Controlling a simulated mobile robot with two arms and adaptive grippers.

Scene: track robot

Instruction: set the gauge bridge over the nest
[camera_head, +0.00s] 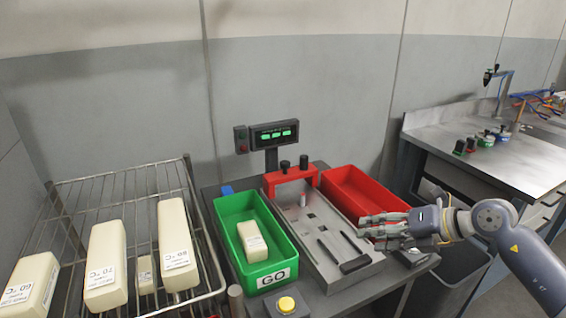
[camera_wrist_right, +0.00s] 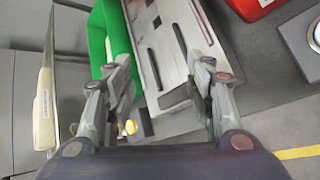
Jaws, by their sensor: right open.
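The red gauge bridge (camera_head: 291,177), with two black knobs on top, stands upright across the far end of the grey metal gauge plate. The nest (camera_head: 326,232) is on this plate, which has small holes and dark bars at its near end. The plate's near part also shows in the right wrist view (camera_wrist_right: 170,36); the bridge does not. My right gripper (camera_head: 369,224) is open and empty, reaching in from the right beside the plate's near right side, well short of the bridge. Its spread fingers (camera_wrist_right: 160,72) also show in the wrist view. My left gripper is out of view.
A green GO bin (camera_head: 283,243) holding a pale block (camera_head: 251,241) stands left of the plate. A red bin (camera_head: 362,192) stands right of it. A wire rack (camera_head: 134,182) with several pale blocks is at left. A display (camera_head: 274,134) stands behind. A yellow button (camera_head: 286,304) is in front.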

